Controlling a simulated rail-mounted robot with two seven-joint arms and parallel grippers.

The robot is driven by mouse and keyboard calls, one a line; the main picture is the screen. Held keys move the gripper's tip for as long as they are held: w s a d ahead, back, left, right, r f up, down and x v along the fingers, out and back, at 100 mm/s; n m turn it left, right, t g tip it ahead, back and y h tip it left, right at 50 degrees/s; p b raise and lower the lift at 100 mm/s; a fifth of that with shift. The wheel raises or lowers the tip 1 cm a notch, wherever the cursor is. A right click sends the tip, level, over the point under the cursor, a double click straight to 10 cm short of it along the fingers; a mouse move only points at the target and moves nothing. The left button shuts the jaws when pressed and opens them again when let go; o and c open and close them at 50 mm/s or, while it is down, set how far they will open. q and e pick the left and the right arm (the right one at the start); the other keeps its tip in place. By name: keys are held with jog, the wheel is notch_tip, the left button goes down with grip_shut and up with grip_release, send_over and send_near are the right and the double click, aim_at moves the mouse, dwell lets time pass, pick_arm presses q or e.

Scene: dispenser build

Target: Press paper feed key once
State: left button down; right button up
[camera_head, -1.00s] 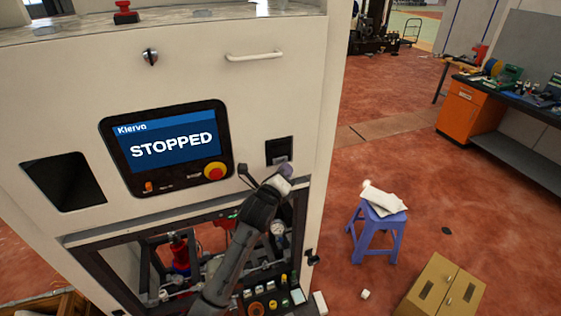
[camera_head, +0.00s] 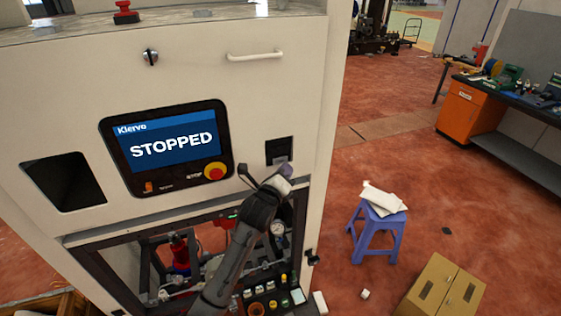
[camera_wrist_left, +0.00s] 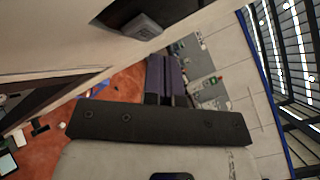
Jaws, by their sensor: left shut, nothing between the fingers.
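A dark recessed panel (camera_head: 278,150) is set in the cream machine front, right of the screen, with a small grey block (camera_head: 281,160) in its lower part. The grey block also shows in the left wrist view (camera_wrist_left: 142,27), in its dark recess. No key label can be read. My left gripper (camera_head: 285,171) is just below this panel, its fingers shut with nothing between them. In the left wrist view the purple-grey fingers (camera_wrist_left: 166,78) appear below and right of the grey block, apart from it in the picture. My right gripper is not in view.
The screen (camera_head: 170,143) reads "STOPPED", with a red button (camera_head: 214,171) below right. A white handle (camera_head: 254,55) sticks out above. An open bay lies below. A purple stool (camera_head: 375,228) and a cardboard box (camera_head: 440,290) stand on the floor to the right.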

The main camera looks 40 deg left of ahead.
pick_arm(q)
jog(key=shift+w+a, duration=0.1)
jog(key=shift+a, duration=0.1)
jog(key=shift+w+a, duration=0.1)
jog(key=shift+a, duration=0.1)
dwell(0.3)
jog(key=shift+w+a+p, duration=0.2)
jog(key=shift+a+p, duration=0.1)
jog(key=shift+a, duration=0.05)
dwell(0.5)
jog(key=shift+s+d, duration=0.1)
jog(key=shift+d, duration=0.05)
jog(key=shift+s+d+p, duration=0.3)
jog(key=shift+d+p, duration=0.15)
jog(key=shift+d, duration=0.15)
dwell(0.4)
